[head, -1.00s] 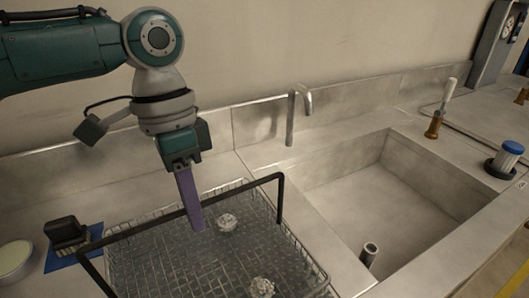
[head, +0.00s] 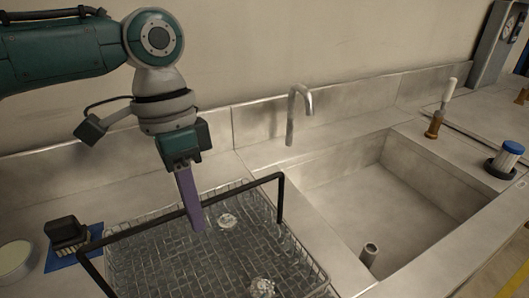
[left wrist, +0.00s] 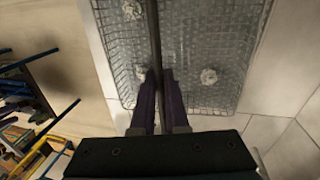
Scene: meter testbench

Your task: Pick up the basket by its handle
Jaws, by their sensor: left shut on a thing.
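A wire basket (head: 150,252) stands on the metal counter left of the sink. Its black handle (head: 242,196) is raised and spans over the basket. My left gripper (head: 196,222) points down at the handle's bar, its purple fingers on either side of it. In the left wrist view the handle (left wrist: 154,35) runs between the two fingertips (left wrist: 158,76), and the gripper is shut on it. The basket (left wrist: 215,95) lies below the fingers and appears to rest on the counter. Several crumpled pale lumps, one of them this lump (head: 227,220), lie in the basket. My right gripper is not in view.
A blue-capped jar (head: 507,158) stands far right.

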